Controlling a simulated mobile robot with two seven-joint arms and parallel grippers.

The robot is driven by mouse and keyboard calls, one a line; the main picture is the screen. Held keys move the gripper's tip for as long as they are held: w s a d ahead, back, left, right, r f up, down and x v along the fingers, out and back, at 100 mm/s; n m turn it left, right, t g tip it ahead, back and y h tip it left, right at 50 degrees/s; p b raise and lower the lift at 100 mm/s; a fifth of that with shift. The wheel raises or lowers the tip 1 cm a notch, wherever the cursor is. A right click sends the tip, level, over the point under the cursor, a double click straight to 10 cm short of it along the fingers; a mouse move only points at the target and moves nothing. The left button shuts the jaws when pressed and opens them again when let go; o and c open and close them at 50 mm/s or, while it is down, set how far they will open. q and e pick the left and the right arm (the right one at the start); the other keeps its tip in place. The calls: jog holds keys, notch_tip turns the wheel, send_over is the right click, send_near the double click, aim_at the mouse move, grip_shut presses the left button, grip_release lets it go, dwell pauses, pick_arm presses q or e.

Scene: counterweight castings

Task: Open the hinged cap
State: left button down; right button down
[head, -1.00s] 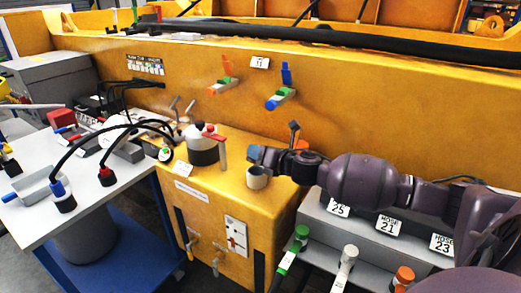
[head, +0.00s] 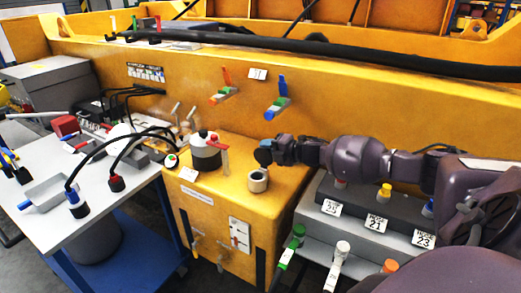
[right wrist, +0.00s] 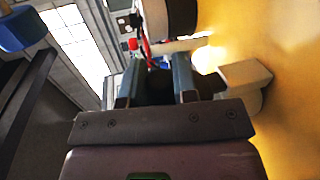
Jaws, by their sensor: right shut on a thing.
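A short cream filler neck (head: 258,183) stands on top of the yellow box, with its round mouth facing up and dark inside. My right gripper (head: 270,152) is just above and behind the neck, reaching in from the right. It is shut on a dark cap-like disc (head: 262,156), which stands clear of the neck's mouth. In the right wrist view the dark piece (right wrist: 157,90) is between the two fingers, and a cream part (right wrist: 246,76) shows beside the right finger. The hinge is hidden. My left gripper is not in view.
A jar (head: 205,152) with a red-handled lever stands left of the neck on the yellow box (head: 215,210). Coloured handles (head: 277,100) stick out of the yellow wall behind. A grey stepped block with number plates (head: 376,222) is at right, a white table (head: 105,215) at left.

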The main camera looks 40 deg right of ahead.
jog(key=shift+w+d+f+m+y, duration=0.25)
jog(key=shift+d+m, duration=0.2)
jog(key=shift+m, duration=0.3)
jog(key=shift+w+d+f+m+y, duration=0.1)
jog(key=shift+d+f+m+y, duration=0.25)
jog(key=shift+m, duration=0.4)
jog(key=shift+d+g, duration=0.1)
jog(key=shift+g, duration=0.2)
jog(key=c, duration=0.9)
grip_release()
